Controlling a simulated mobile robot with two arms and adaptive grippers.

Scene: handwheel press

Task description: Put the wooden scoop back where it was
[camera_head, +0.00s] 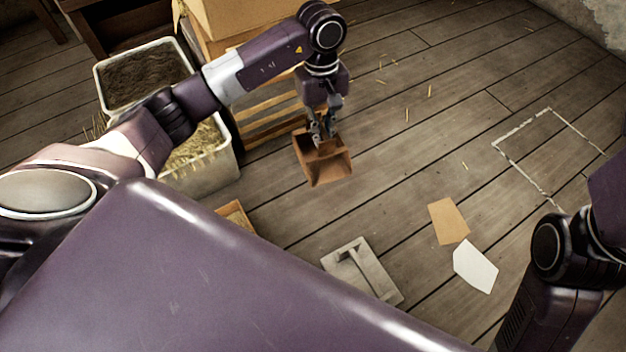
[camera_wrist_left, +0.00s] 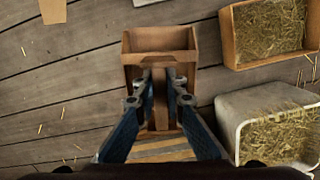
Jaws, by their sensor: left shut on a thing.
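The wooden scoop (camera_head: 328,170) is a brown, open box-like scoop near the middle of the head view. My left gripper (camera_head: 319,132) is shut on it from above. In the left wrist view the scoop (camera_wrist_left: 160,41) shows beyond the fingers, with its open box facing away from me. The left gripper (camera_wrist_left: 160,82) has its two fingers on either side of a narrow wooden part of the scoop. Whether the scoop touches the floor is unclear. My right arm shows at the right edge of the head view, but its gripper is out of the picture.
A white bin (camera_head: 97,78) of dark material and a pale bin (camera_head: 213,178) with straw stand at left, beside a wooden crate. A straw-filled wooden tray (camera_wrist_left: 229,40) lies nearby. A grey float-like tool (camera_head: 385,287), paper pieces and a white floor outline (camera_head: 518,130) lie right.

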